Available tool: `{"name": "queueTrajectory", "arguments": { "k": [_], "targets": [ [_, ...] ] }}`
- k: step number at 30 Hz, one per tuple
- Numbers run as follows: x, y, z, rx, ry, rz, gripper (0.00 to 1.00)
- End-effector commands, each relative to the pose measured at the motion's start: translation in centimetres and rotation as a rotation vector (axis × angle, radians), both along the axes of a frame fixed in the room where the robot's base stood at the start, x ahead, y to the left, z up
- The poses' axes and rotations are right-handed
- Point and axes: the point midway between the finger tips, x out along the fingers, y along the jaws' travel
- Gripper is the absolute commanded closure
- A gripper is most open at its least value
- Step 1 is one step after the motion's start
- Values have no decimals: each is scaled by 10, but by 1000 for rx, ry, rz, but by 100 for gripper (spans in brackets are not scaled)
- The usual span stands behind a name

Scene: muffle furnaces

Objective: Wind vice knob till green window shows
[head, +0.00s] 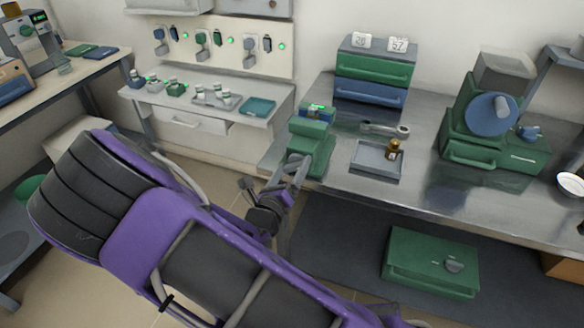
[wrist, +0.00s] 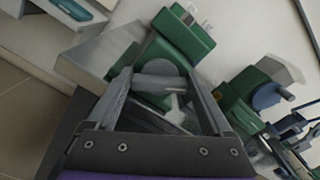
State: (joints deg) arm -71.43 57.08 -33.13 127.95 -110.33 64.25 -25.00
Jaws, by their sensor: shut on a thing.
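The green vice (head: 310,143) stands at the left front corner of the steel bench. It also shows in the wrist view (wrist: 183,36), beyond my fingers. A small bright green patch shows on its top in the head view; it is too small to tell whether this is the window. My gripper (head: 300,168) reaches up to the vice's front. In the wrist view my gripper (wrist: 158,82) has its two fingers on either side of the grey round knob (wrist: 160,68) and is shut on it. The knob is hidden behind the fingers in the head view.
Right of the vice are a grey tray (head: 372,171) with a small brass-coloured piece, a wrench-like tool (head: 386,129) and a drawer unit (head: 372,72). A larger green machine (head: 490,125) stands further right. A wall shelf (head: 210,98) with small items is at left.

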Motion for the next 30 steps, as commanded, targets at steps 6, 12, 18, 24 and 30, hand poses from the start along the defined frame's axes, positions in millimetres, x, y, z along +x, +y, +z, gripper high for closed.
{"name": "queueTrajectory", "arguments": {
  "k": [6,12,18,24,30],
  "targets": [
    [-1,-2,1,142,-49,-3,71],
    [-1,-1,0,223,-80,0,71],
    [-1,-1,0,224,-80,0,71],
    [-1,-1,0,223,-80,0,0],
    [-2,0,1,223,-80,1,0]
  ]
}}
